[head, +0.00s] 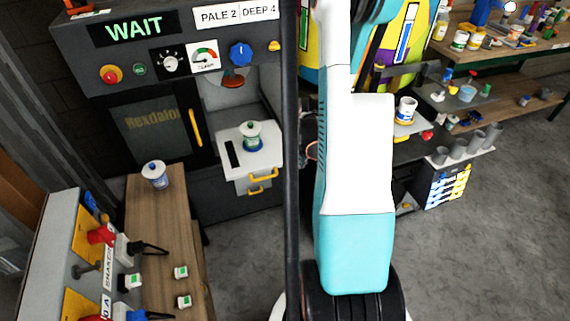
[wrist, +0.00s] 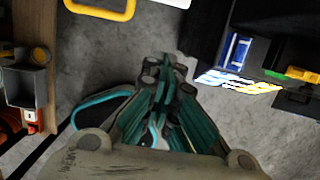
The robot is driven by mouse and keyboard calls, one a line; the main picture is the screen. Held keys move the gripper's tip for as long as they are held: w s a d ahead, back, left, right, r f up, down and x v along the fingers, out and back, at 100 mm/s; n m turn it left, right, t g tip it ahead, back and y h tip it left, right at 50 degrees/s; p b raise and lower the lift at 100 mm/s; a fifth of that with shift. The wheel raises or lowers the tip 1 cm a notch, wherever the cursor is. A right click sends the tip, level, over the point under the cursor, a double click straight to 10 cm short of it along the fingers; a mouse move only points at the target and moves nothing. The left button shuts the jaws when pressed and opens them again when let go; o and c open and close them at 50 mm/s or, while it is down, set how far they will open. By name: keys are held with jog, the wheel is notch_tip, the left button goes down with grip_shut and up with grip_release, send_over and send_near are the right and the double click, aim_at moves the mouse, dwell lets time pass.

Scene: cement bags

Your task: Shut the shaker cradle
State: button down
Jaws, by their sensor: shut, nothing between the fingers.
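In the wrist view a yellow handle (wrist: 101,9) shows at the top left. My gripper (wrist: 165,65) is shut and empty above the grey floor, below and right of that handle, not touching it. In the head view my arm hides the gripper.
The machine's display (head: 134,29) reads WAIT. A wooden bench (head: 150,215) at the left holds a can (head: 155,174) and small boxes. A grey panel (head: 60,250) with plugs stands beside it. A drawer cabinet (head: 445,185) is at the right. The floor between is clear.

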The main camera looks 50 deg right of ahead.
jog(key=w+d+f+b, duration=0.3)
jog(key=w+f+b, duration=0.2)
jog(key=f, duration=0.4)
jog(key=shift+w+d, duration=0.15)
